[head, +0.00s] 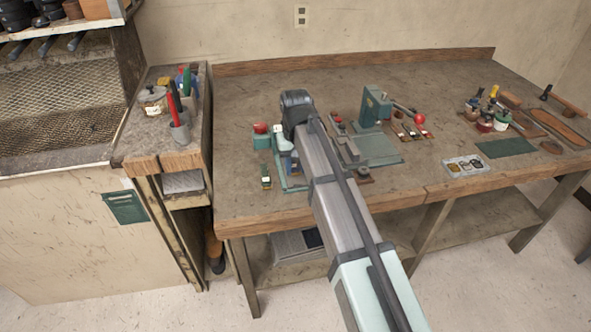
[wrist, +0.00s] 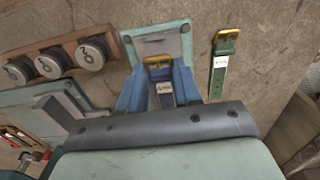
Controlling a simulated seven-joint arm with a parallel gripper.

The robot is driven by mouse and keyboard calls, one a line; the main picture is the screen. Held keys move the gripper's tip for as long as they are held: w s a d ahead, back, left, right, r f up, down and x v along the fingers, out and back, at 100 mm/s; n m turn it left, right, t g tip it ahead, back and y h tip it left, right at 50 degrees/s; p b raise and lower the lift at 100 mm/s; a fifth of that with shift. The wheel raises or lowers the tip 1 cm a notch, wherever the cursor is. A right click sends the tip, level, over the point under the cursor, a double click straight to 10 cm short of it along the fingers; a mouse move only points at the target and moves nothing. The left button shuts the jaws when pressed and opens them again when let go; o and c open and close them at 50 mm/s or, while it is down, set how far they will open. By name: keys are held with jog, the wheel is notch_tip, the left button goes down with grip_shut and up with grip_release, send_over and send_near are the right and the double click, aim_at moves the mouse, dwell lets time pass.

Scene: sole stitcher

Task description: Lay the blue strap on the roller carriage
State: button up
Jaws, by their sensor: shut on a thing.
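In the wrist view, the blue strap (wrist: 165,89), with a gold buckle and a pale label, is between the blue fingers of my gripper (wrist: 160,92), which is shut on it. Its buckle end points away from the wrist, over a pale teal plate (wrist: 180,46). I cannot tell whether strap and plate touch. In the head view, my gripper (head: 289,164) is low over the left part of the bench, mostly hidden by my arm. I cannot pick out the roller carriage with certainty; the teal plate may be part of it.
A green strap (wrist: 224,62) with a gold buckle lies to the right of the plate. A wooden block with three round metal pieces (wrist: 92,54) stands to the left. A teal machine (head: 374,106) with a red-knobbed lever stands right of my arm.

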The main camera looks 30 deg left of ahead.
jog(key=shift+f, duration=0.85)
jog(key=shift+f, duration=0.1)
jog(key=o, duration=1)
jog(key=shift+o, duration=0.2)
notch_tip(320, 180, up, 12)
